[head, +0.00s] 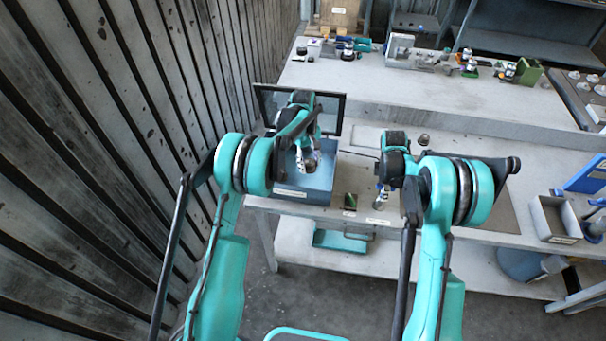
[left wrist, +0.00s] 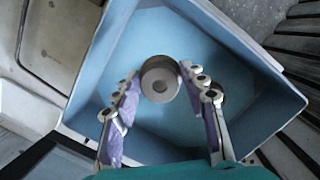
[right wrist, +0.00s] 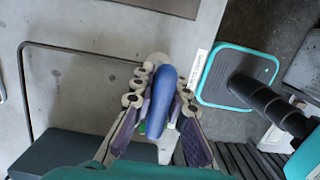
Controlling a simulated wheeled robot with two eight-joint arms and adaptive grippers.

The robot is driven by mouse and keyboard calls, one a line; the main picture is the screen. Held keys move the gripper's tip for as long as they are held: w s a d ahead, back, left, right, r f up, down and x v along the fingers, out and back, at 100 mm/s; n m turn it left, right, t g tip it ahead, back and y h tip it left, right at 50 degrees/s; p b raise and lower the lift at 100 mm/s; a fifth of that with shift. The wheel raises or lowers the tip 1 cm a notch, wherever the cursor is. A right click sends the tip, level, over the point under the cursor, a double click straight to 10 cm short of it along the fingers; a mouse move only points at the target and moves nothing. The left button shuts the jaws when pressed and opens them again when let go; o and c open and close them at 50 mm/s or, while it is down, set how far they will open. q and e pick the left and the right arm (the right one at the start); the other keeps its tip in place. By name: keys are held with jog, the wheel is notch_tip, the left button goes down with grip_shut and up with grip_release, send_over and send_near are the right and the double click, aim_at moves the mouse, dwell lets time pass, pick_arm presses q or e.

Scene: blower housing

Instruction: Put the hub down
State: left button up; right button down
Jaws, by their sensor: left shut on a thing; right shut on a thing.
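The hub (left wrist: 160,80), a round grey metal part with a small centre hole, sits between the purple-padded fingers of my left gripper (left wrist: 159,76). My left gripper is shut on it, over the inside of a blue bin (left wrist: 150,28). I cannot tell whether the hub touches the bin floor. In the head view the hub (head: 311,164) shows at my left gripper, over the blue bin (head: 300,193). My right gripper (right wrist: 163,82) is shut on a blue handle (right wrist: 166,90); the tool's far end is largely hidden. It is at the bench's front edge in the head view.
Another round metal part (left wrist: 217,93) lies in the bin, partly behind a finger. A dark panel (head: 330,105) stands behind the bin. A small round part (head: 423,139) rests on the bench. A grey bin (head: 553,220) stands at right. A slatted wall is close at left.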

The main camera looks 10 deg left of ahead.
aim_at(308, 160)
pick_arm(q)
notch_tip(308, 160, down, 8)
jog(key=shift+r, duration=0.25)
jog(key=shift+f, duration=0.15)
jog(key=o, duration=1.2)
jog(key=r, duration=0.4)
jog(key=a+r, duration=0.1)
jog(key=r, duration=0.3)
jog(key=w+r, duration=0.1)
jog(key=r, duration=0.3)
jog(key=shift+w+a+r, duration=0.1)
jog(key=shift+a, duration=0.1)
pick_arm(e)
jog(key=shift+r, duration=2.35)
